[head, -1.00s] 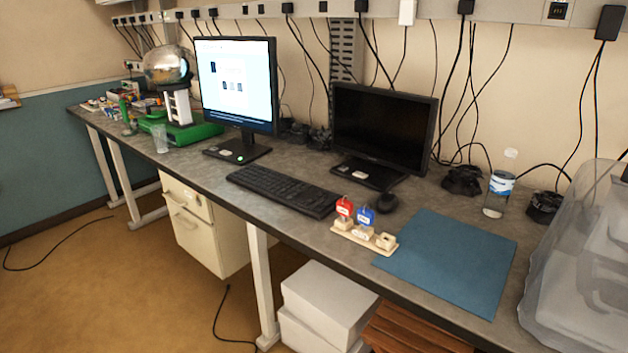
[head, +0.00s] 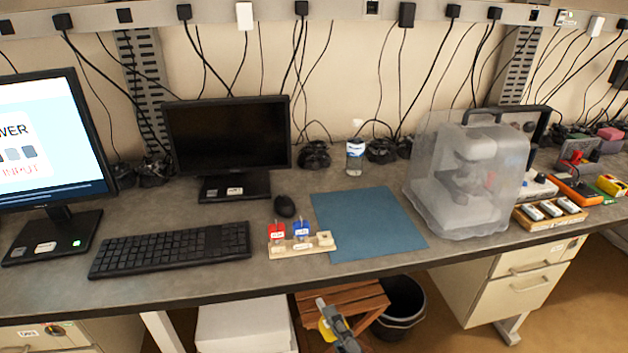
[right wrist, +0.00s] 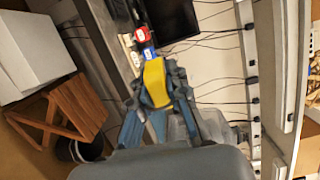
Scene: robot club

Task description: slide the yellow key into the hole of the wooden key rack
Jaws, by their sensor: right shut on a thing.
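The wooden key rack (head: 284,251) lies on the desk left of the blue mat. A red key (head: 276,231) and a blue key (head: 300,231) stand in its left and middle blocks. The right block (head: 325,238) has no key in it. My right gripper (head: 328,322) is low in the head view, in front of the desk edge and apart from the rack. It is shut on the yellow key (head: 325,331), which shows large between the fingers in the right wrist view (right wrist: 156,84). My left gripper is not in view.
A blue mat (head: 369,222) lies bare right of the rack. A black mouse (head: 284,206) and keyboard (head: 170,249) are behind and left of it. A clear plastic cover (head: 462,180) stands to the right. A wooden stool (head: 350,298) and black bin (head: 402,305) are below the desk.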

